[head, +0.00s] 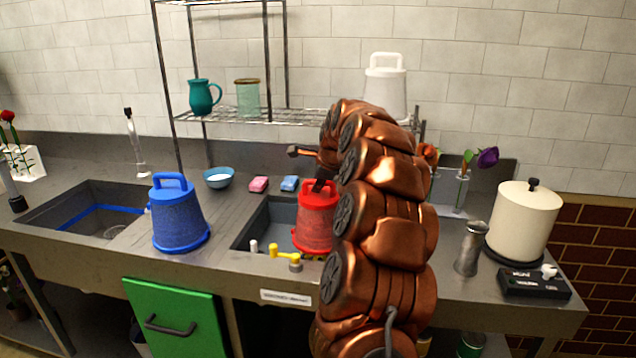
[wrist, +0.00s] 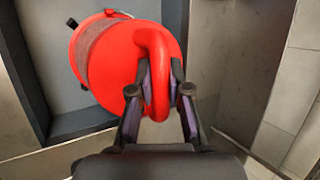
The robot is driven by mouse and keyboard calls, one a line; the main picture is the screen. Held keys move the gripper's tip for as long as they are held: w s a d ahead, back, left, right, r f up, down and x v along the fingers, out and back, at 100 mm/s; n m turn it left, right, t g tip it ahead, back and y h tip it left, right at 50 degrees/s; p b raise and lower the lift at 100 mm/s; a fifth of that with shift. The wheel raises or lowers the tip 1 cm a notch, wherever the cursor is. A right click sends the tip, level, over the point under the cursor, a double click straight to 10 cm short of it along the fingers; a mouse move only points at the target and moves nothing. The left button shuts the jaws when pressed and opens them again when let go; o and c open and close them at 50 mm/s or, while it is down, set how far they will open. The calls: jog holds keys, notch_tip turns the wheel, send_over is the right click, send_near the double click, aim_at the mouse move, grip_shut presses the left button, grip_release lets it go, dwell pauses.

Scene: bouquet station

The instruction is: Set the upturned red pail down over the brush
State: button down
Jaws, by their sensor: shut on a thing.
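The upturned red pail (head: 314,230) hangs in or over the right sink basin in the head view, its handle uppermost. My gripper (head: 321,186) is above it, partly hidden by my arm. In the wrist view the pail (wrist: 115,65) shows its flat bottom and loop handle. There my gripper (wrist: 160,85) has its two fingers on either side of that handle, shut on it. I cannot make out the brush in either view. I cannot tell whether the pail's rim touches anything.
The right basin (head: 246,236) lies under the pail. A blue upturned pail (head: 177,222) stands left of it, between the basins. Pink (head: 258,184) and blue (head: 289,183) sponges lie behind. A grey shaker (head: 470,248) and cream pot (head: 524,222) stand at right.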

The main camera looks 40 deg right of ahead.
aim_at(318, 196)
jog(key=shift+f+b, duration=1)
jog(key=shift+f, duration=1.25)
jog(key=c, duration=1)
grip_release()
jog(key=shift+c, duration=0.2)
jog(key=v, duration=1.2)
